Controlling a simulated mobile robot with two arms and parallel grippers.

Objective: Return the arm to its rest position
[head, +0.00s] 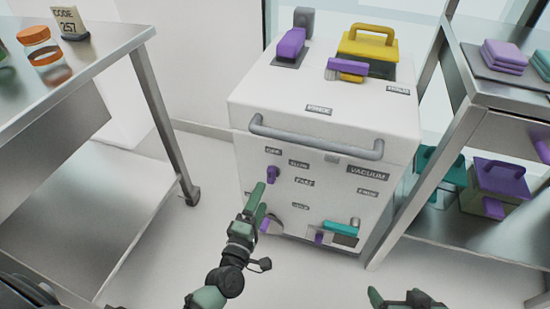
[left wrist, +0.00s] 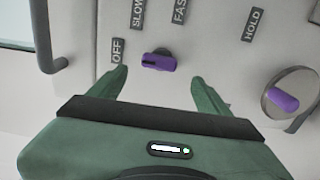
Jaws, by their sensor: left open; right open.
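The white vacuum machine (head: 240,105) stands ahead, with labels and purple controls on its front. My left gripper (head: 260,198) is open and empty in front of that panel. In the left wrist view its two green fingers (left wrist: 159,76) are spread below a purple knob (left wrist: 158,61), apart from it. The knob, also in the head view (head: 273,174), has OFF, SLOW and FAST labels around it. Its dark mark is at the left end, on the OFF side. My right gripper (head: 376,296) is open at the bottom edge of the head view, mostly cut off.
A grey bar handle (head: 315,140) crosses the machine's upper front. A steel table (head: 100,45) with an orange-lidded jar (head: 38,44) is at left. A steel rack (head: 458,95) with purple and teal items is close at right. Bare floor lies between table and machine.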

